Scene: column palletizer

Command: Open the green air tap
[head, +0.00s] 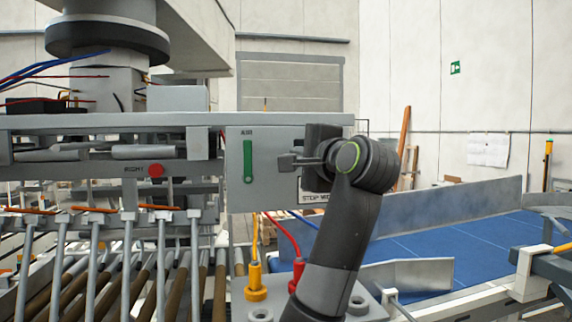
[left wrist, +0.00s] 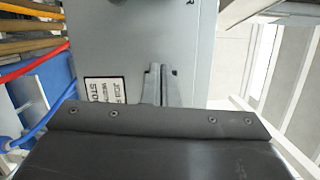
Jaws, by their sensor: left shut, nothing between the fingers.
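The green air tap (head: 248,160) is a long green lever standing upright on a grey panel (head: 236,200), under a small "AIR" label. My left gripper (head: 281,162) is just to the right of the lever in the head view, its fingers pointing left. They are shut with nothing between them, and a gap shows between them and the lever. In the left wrist view the shut fingers (left wrist: 157,84) stand in front of the grey panel, and no green lever shows there. My right gripper is in neither view.
A red button (head: 156,170) marked "RIGHT" sits on the frame to the left. A yellow plug (head: 255,284) and a red plug with hoses stand below the panel. A roller conveyor lies at lower left, a blue belt (head: 480,245) at right.

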